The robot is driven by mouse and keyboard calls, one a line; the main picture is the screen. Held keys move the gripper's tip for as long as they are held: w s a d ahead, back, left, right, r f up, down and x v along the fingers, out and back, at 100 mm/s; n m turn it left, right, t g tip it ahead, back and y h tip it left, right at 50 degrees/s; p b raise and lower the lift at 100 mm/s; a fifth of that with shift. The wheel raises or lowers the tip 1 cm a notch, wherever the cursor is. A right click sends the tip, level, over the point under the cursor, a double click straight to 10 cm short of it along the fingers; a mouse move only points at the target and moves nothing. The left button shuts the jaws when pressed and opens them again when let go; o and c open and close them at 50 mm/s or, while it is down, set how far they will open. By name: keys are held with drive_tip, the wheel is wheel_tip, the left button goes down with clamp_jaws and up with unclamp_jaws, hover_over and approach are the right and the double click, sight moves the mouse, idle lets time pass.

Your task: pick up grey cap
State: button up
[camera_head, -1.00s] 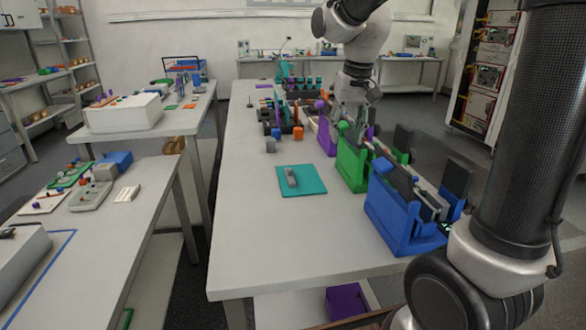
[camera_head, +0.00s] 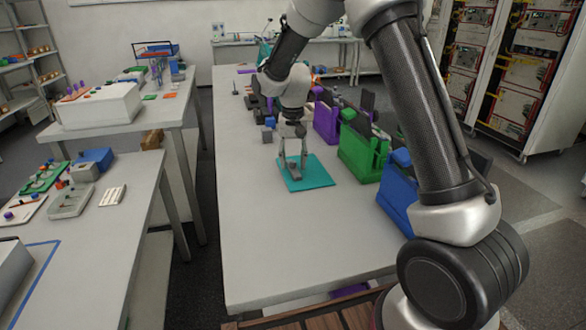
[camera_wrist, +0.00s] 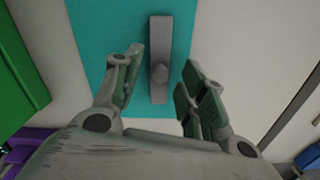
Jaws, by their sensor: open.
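A grey bar-shaped piece (camera_head: 296,174) lies on a teal mat (camera_head: 317,181) on the long table. In the wrist view my gripper (camera_wrist: 163,66) is open and empty, and gaps show between each finger and the bar. A separate small grey block (camera_head: 266,135) stands behind the mat.
Purple (camera_head: 327,120), green (camera_head: 358,155) and blue (camera_head: 396,190) holders stand right of the mat. A small blue block (camera_head: 270,122) stands behind the grey block. The table's front half is clear. Another table with trays is at left.

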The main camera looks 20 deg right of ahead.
drive_tip(key=shift+f, duration=0.4)
clamp_jaws()
